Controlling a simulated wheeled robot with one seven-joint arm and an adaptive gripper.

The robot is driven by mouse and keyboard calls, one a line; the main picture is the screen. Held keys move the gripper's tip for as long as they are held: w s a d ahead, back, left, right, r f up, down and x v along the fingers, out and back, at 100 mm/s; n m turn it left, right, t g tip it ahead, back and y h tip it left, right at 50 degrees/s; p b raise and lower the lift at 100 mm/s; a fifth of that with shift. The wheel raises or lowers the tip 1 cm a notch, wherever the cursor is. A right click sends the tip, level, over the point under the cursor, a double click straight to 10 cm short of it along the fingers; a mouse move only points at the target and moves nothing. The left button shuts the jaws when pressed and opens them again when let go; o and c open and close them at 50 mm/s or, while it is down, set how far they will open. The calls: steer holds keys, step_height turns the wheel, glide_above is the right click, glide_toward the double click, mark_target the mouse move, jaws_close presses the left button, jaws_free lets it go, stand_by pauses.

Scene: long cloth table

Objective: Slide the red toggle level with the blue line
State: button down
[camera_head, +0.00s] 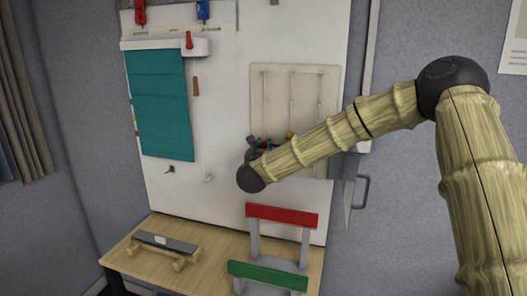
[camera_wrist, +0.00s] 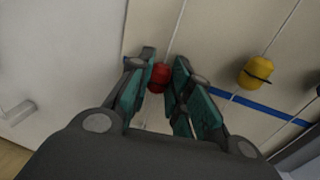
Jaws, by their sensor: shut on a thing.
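The red toggle (camera_wrist: 158,78) sits on a thin cord on a pale panel and shows between my fingertips in the wrist view. My gripper (camera_wrist: 160,76) is shut on it, with teal-lined fingers on either side. The blue line (camera_wrist: 245,101) crosses the panel at a slant in that view and passes behind the fingers near the toggle. The fingers partly hide it there, so I cannot tell whether they are exactly level. In the head view my gripper (camera_head: 262,145) is at the panel's lower left and hides the red toggle.
A yellow toggle (camera_wrist: 257,72) is on the neighbouring cord, right of my gripper. The panel (camera_head: 296,82) hangs on a white board (camera_head: 225,130). A teal cloth (camera_head: 161,105) hangs left.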

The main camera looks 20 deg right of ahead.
steer(key=c, duration=1.3)
jaws_free()
steer(key=shift+d, duration=0.1)
steer(key=v, duration=1.2)
